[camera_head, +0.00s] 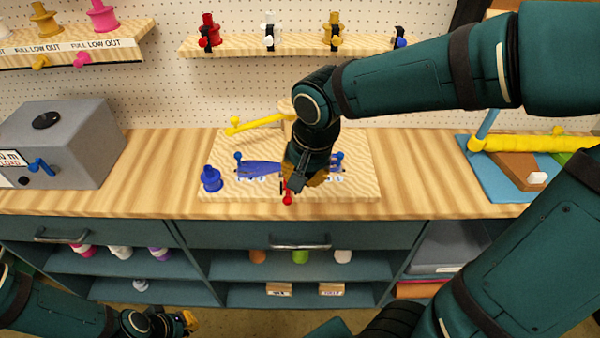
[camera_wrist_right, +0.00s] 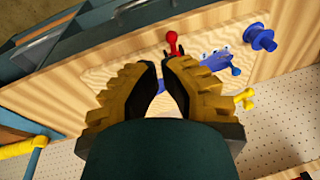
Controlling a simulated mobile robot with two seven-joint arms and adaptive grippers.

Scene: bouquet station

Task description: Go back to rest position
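My right gripper (camera_head: 305,180) is over the light wooden board (camera_head: 358,150) on the counter, beside the red-handled piece (camera_head: 287,198). In the right wrist view the fingers of my right gripper (camera_wrist_right: 158,68) lean toward each other with a narrow gap and nothing seen between them. The red handle (camera_wrist_right: 172,42) shows just beyond the fingertips; I cannot tell if they touch. My left gripper (camera_head: 188,321) is low at the bottom left, in front of the cabinet, with no object seen in it; its fingers are too small to judge.
The board carries a blue spool (camera_head: 211,179), blue fittings (camera_head: 258,168) and a yellow bar (camera_head: 258,123). A grey box (camera_head: 75,135) stands left; a blue tray (camera_head: 480,180) lies right. Shelves with spools hang behind. The cabinet's drawer handle (camera_head: 300,244) projects in front.

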